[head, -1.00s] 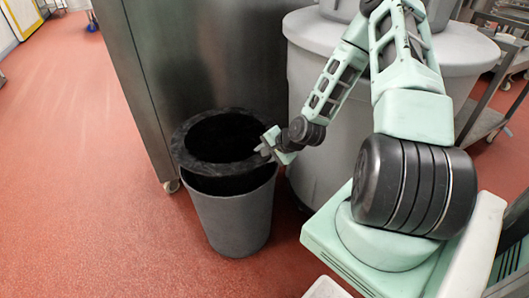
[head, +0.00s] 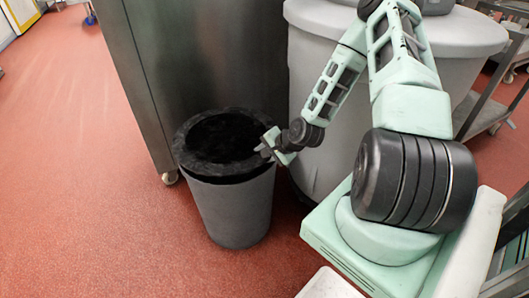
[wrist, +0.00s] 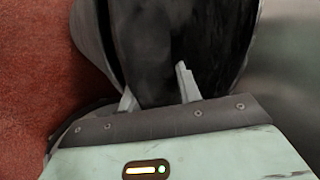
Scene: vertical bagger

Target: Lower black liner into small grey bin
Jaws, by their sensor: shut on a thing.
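The black liner (head: 196,155) is a ring-shaped, open-topped piece with a wide dark rim. In the head view it sits over the mouth of the small grey bin (head: 236,212), its rim just above the bin's top with a thin dark gap at the front. My gripper (head: 266,148) is at the right side of the liner's rim and shut on it. In the wrist view the two fingers of my gripper (wrist: 157,88) straddle the black liner (wrist: 150,45). The grey bin's edge (wrist: 92,35) shows to the left. The liner's lower part is hidden inside the bin.
A steel cabinet (head: 200,60) stands right behind the bin. A large grey barrel (head: 310,100) stands behind my arm to the right. A metal trolley (head: 490,110) is at the far right. The red floor (head: 80,180) is clear to the left.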

